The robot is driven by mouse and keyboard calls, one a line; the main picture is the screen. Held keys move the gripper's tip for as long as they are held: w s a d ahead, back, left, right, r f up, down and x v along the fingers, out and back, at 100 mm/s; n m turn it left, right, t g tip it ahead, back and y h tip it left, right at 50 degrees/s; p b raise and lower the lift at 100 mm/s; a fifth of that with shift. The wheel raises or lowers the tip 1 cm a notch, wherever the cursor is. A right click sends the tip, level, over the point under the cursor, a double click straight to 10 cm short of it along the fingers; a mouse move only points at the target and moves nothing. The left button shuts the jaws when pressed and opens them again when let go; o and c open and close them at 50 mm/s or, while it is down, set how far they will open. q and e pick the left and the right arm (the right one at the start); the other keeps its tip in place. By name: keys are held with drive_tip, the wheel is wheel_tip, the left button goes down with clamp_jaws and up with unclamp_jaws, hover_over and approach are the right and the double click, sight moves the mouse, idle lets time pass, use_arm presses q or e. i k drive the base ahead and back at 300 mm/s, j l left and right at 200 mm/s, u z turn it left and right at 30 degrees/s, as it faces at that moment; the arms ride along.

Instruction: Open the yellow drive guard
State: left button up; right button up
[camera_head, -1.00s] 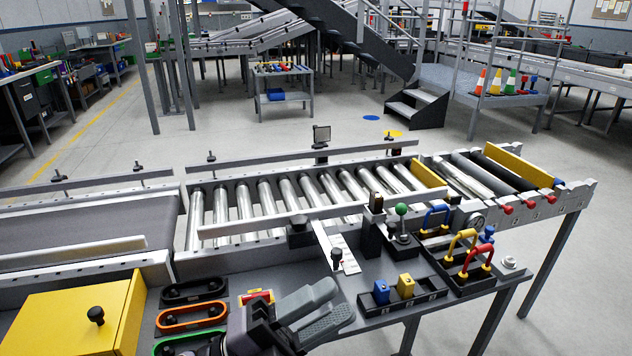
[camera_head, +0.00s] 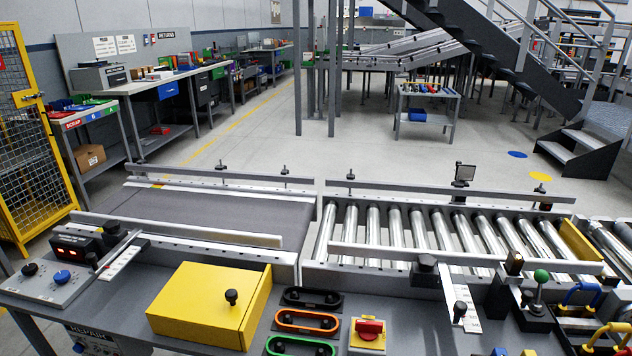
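The yellow drive guard (camera_head: 195,303) is a box-shaped cover on the front bench, left of the picture's middle. Its lid is down and looks closed. A black knob (camera_head: 231,297) stands up from the lid near its right side. The whole top of the guard and its front and right faces are in clear view. Neither of my grippers is in view, and nothing touches the guard.
Right of the guard lie black, orange and green oval holders (camera_head: 306,321) and a red switch on a yellow plate (camera_head: 368,331). A control box (camera_head: 78,247) stands at left. The belt (camera_head: 215,213) and rollers (camera_head: 420,235) run behind. A yellow mesh gate (camera_head: 28,165) stands far left.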

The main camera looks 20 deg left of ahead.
sight(200, 302)
drive_tip(key=u, duration=1.45)
